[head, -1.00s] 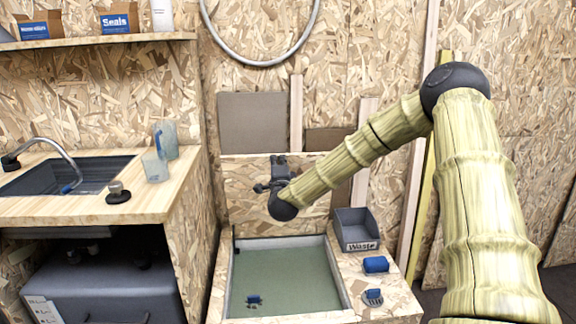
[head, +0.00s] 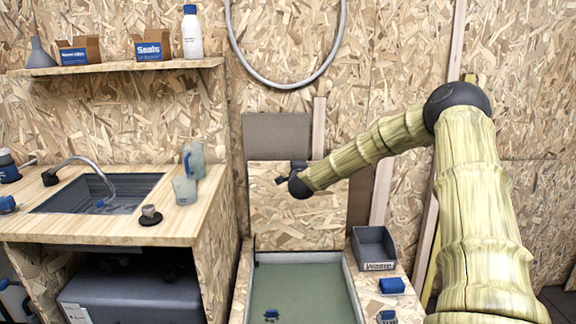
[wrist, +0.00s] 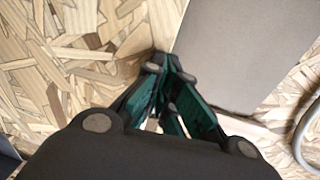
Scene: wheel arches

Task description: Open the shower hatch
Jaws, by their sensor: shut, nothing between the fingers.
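The shower hatch (head: 285,220) is a wood-chip panel. In the head view it stands raised and close to upright at the back edge of the green-floored shower tray (head: 350,285), which lies uncovered. My gripper (head: 282,178) is at the top of the panel, just in front of its upper edge; I cannot tell if they touch. In the wrist view my gripper (wrist: 163,75) has its dark green fingers together with nothing held. Wood-chip board fills the left of that view, and a plain grey panel (wrist: 235,50) is at the upper right.
A grey waste bin (head: 375,250) and a blue block (head: 392,286) sit on the ledge right of the tray. The sink counter (head: 110,225) stands to the left. A grey hose (head: 285,84) hangs on the wall above. A small blue object (head: 271,314) lies in the tray.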

